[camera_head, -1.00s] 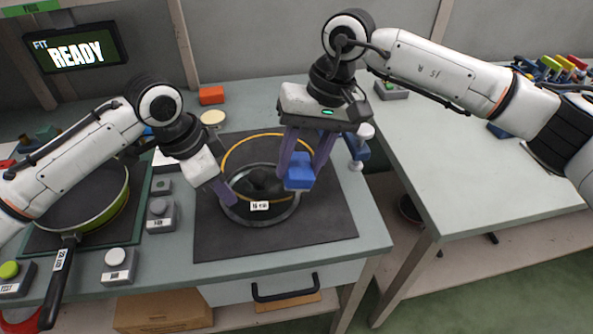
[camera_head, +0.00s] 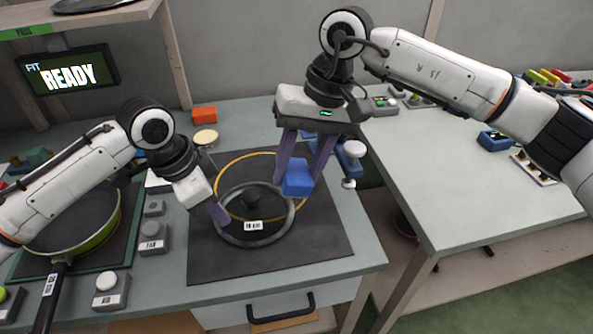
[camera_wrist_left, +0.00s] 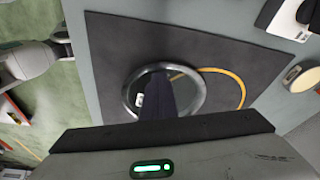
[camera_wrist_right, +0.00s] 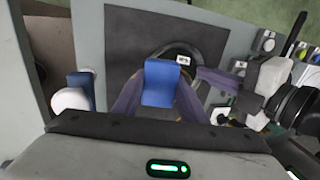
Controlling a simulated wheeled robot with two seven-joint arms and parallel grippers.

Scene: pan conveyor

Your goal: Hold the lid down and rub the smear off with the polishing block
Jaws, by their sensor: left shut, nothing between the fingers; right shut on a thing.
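The block also shows in the right wrist view (camera_wrist_right: 160,80). I cannot make out the smear.
An orange hoop (camera_head: 262,153) lies behind and partly around the lid. A pan (camera_head: 84,243) stands at left, beside grey button boxes (camera_head: 153,236). An orange block (camera_head: 204,115) and a cream disc (camera_head: 205,137) are behind. A screen (camera_head: 72,75) reads READY. The right table is largely clear.

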